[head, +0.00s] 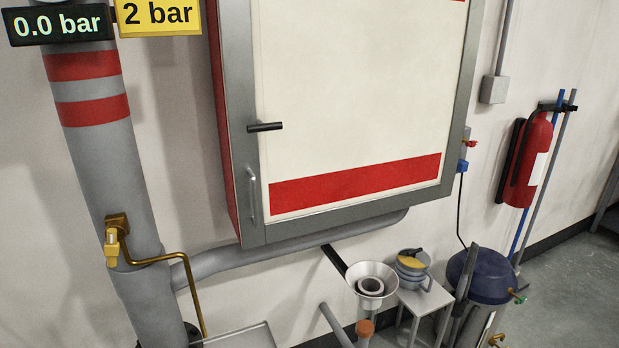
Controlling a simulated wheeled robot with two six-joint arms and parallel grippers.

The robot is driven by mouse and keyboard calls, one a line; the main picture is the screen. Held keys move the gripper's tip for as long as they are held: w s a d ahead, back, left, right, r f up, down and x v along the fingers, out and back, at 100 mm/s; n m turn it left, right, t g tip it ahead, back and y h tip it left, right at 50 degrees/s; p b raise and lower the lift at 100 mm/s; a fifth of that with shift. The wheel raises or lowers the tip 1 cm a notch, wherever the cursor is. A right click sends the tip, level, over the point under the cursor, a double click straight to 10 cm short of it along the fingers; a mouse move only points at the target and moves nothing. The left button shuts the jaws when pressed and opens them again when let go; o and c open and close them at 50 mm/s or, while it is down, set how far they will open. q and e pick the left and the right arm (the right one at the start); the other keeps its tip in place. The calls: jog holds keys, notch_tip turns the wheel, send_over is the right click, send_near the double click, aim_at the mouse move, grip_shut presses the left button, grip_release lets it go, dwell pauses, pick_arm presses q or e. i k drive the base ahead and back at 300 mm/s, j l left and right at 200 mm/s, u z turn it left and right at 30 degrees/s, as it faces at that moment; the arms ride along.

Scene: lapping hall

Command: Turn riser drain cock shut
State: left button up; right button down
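The grey riser pipe (102,165) with red bands stands at the left against the wall. The brass drain cock (117,222) sits low on its front. A short brass lever (111,250) hangs down at the cock's front left. A thin brass drain pipe (190,281) runs right from the cock and bends down toward a grey tray at the bottom edge. From this angle I cannot tell whether the cock is open or shut. Neither of my grippers is in view.
A dark display (57,25) reads 0.0 bar, beside a yellow sign (158,15) reading 2 bar. A large cabinet (350,110) hangs right of the riser. A funnel (370,283), small stool (424,300), blue-lidded vessel (480,277) and red extinguisher (527,160) stand further right.

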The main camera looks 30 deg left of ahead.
aim_at(111, 246)
jog(key=u, duration=1.95)
